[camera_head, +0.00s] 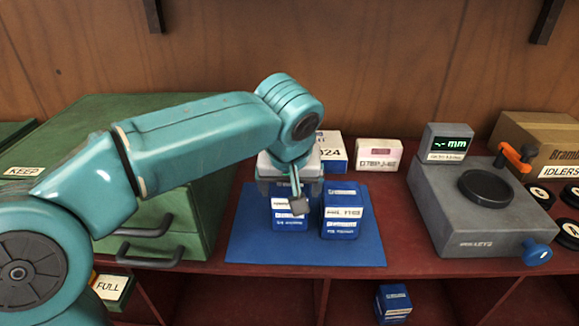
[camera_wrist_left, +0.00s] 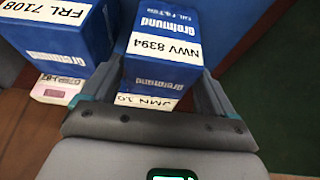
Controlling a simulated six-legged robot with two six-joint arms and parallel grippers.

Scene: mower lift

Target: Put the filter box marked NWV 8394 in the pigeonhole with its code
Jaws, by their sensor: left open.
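The blue filter box marked NWV 8394 (camera_wrist_left: 160,52) stands between the fingers of my left gripper (camera_wrist_left: 158,78) in the left wrist view. In the head view this box (camera_head: 289,222) stands on the blue mat (camera_head: 250,240), its top partly hidden by my left gripper (camera_head: 296,194). The left gripper is open, its fingers on either side of the box; I cannot tell whether they touch it. Pigeonholes (camera_head: 262,300) lie under the bench top; their codes are not readable here. My right gripper is not in view.
A blue box marked FRL 7108 (camera_wrist_left: 62,28) stands close beside; it also shows in the head view (camera_head: 341,222). Behind are a blue-and-white box (camera_head: 333,150) and a pale box (camera_head: 379,155). A green chest (camera_head: 190,215) is left, a grey gauge (camera_head: 455,205) right. A blue box (camera_head: 393,303) sits below.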

